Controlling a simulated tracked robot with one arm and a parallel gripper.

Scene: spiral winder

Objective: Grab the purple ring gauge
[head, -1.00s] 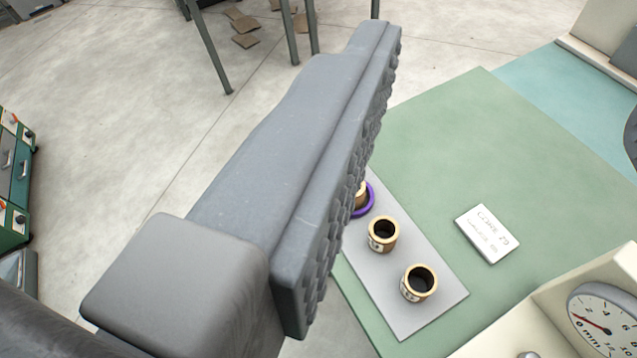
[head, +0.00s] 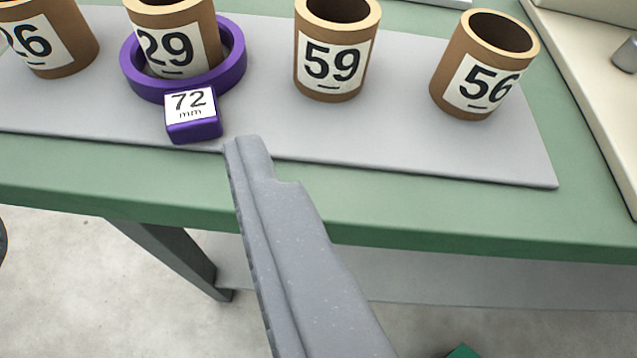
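The purple ring gauge (head: 234,70) sits around the base of a brown core marked 29 (head: 172,38) on a grey mat. Its purple tag block (head: 193,132) faces me and reads 72 mm. One finger of my gripper (head: 246,150) shows, pointing up the picture, its tip just right of and below the tag. Its ridged inner face, on the left, has nothing against it. The other finger is out of view. I cannot tell whether the tip touches the mat. The gripper looks open and empty.
Cores marked 59 (head: 335,48) and 56 (head: 484,65) stand right of the ring. Another core (head: 50,40), cut by the left edge, reads 26. The grey mat (head: 400,160) lies on a green bench (head: 400,225). A cream machine (head: 590,90) stands at the right.

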